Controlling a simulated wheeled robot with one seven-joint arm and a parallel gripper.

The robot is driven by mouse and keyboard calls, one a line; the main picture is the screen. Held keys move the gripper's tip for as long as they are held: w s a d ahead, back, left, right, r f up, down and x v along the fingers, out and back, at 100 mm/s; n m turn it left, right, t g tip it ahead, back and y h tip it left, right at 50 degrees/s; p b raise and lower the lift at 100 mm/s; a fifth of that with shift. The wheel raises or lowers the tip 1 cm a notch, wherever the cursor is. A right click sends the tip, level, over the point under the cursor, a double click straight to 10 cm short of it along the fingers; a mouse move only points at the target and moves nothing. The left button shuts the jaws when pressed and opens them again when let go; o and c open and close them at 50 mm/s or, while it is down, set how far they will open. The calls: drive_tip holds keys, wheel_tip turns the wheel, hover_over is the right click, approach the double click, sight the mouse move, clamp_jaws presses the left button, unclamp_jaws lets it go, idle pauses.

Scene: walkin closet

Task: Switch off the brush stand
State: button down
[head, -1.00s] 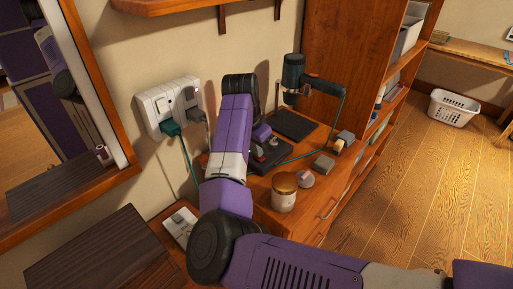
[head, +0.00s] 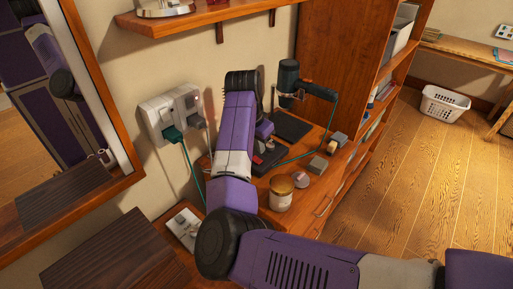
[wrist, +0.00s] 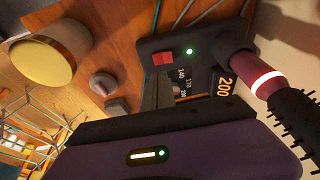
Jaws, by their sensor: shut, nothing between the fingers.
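The brush stand (head: 270,158) is a dark base on the wooden dresser, partly hidden by my arm in the head view. In the wrist view the stand (wrist: 205,50) shows a red switch (wrist: 163,58), a lit green light (wrist: 189,51), and a dial scale with an orange "200".
A jar with a tan lid (head: 281,192) and small blocks stand near the dresser's front. A hair dryer (head: 289,82) with a teal cord is behind. Wall sockets (head: 170,112) hold plugs at left. A shelf (head: 200,16) overhangs; open floor lies right.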

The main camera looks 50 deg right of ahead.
drive_tip(key=b+v, duration=0.2)
drive_tip(key=v, duration=0.8)
drive_tip(key=shift+b, duration=0.3)
drive_tip(key=shift+d, duration=0.1)
drive_tip(key=s+d+r+n+h+p, duration=0.1)
drive_tip(key=s+d+r+p, duration=0.2)
drive_tip(key=d, duration=0.7)
drive_tip(key=s+d+r+n+h+p, duration=0.1)
drive_tip(key=s+d+r+p, duration=0.2)
drive_tip(key=d, duration=0.6)
drive_tip(key=w+a+f+n+t+y, duration=0.1)
drive_tip(key=w+a+f+n+y, duration=0.1)
drive_tip(key=a+n, duration=0.6)
drive_tip(key=w+a+f+n+t+y+p, duration=0.1)
drive_tip(key=w+a+f+n+t+y, duration=0.1)
drive_tip(key=a+n, duration=0.6)
wheel_tip(320, 180, down, 2)
drive_tip(key=shift+y, duration=0.8)
